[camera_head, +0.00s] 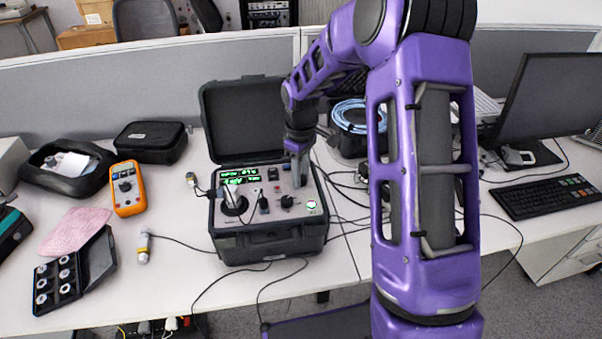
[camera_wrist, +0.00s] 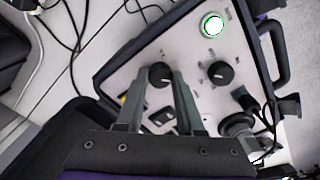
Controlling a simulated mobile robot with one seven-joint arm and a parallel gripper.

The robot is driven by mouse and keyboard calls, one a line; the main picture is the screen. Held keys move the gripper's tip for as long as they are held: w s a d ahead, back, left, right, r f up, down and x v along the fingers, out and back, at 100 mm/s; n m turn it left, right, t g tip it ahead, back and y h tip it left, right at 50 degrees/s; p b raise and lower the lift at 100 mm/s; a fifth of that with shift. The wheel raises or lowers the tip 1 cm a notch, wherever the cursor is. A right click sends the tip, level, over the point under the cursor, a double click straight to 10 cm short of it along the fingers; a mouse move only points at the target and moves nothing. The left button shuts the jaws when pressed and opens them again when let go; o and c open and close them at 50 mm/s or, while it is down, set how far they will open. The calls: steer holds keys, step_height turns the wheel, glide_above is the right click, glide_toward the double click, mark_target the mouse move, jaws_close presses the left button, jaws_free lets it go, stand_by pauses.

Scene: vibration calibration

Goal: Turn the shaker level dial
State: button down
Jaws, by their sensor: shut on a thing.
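An open black case (camera_head: 262,241) on the desk holds a light grey control panel with two black dials. My gripper (camera_head: 298,178) reaches down onto the panel's right side. In the wrist view my gripper (camera_wrist: 164,78) is shut on one black dial (camera_wrist: 160,73), with a finger on either side of it. In the head view my gripper hides that dial. The second black dial (camera_wrist: 220,73) stands free beside it; it also shows in the head view (camera_head: 288,201). The panel labels are too small to read, so I cannot tell which dial is the shaker level.
A green-ringed button (camera_wrist: 212,26) is lit near the panel's edge. Green displays (camera_head: 240,177) glow at the back left of the panel. The raised lid (camera_head: 243,120) stands behind. Cables lie around the case. An orange multimeter (camera_head: 127,188) lies to the left.

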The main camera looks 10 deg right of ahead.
steer(key=c, duration=0.5)
jaws_free()
steer(key=shift+r, duration=0.1)
step_height(320, 180, up, 17)
steer(key=shift+r, duration=0.1)
